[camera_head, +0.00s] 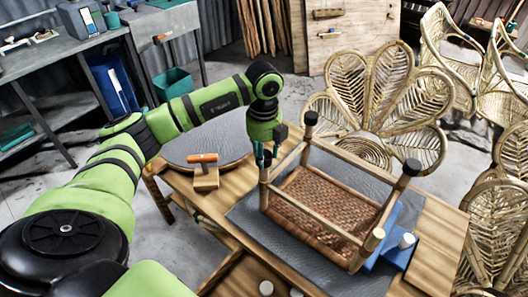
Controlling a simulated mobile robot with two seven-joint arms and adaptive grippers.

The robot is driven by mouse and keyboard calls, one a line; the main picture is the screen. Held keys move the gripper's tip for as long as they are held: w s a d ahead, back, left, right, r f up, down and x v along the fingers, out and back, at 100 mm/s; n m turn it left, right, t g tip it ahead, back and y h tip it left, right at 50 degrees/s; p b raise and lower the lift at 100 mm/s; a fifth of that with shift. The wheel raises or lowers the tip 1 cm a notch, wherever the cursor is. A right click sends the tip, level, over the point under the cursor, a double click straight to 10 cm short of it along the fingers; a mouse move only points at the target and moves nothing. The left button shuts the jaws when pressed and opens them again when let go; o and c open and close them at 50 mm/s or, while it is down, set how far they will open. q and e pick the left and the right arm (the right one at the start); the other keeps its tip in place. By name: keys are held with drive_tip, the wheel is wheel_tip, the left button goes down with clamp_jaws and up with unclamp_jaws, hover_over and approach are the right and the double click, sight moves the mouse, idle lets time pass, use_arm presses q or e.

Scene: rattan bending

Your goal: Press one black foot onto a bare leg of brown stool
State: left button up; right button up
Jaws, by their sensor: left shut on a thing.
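The brown stool (325,203) lies upside down on the workbench, its woven seat low and its legs pointing up. Black feet cap the back leg (310,119) and the right leg (411,168). The front leg (375,238) ends in a bare pale top. My left gripper (264,156) points down at the top of the left leg (264,190). It is shut on a small dark piece, apparently a black foot, largely hidden by the fingers. I cannot tell whether the piece is fully seated on that leg. My right gripper is out of view.
A wooden block with an orange-handled tool (204,170) sits left of the stool on the workbench (437,245). A blue tray (400,252) with a white cylinder (407,241) is at the right. Rattan chairs (375,110) stand behind. A grey bench (60,60) is at far left.

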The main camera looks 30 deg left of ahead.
use_arm(q)
drive_tip(key=shift+f+b, duration=0.75)
drive_tip(key=shift+f, duration=0.25)
idle(0.3)
drive_tip(key=o, duration=1)
drive_tip(key=shift+r, duration=0.35)
wheel_tip(320, 180, up, 11)
drive_tip(key=shift+r, duration=0.15)
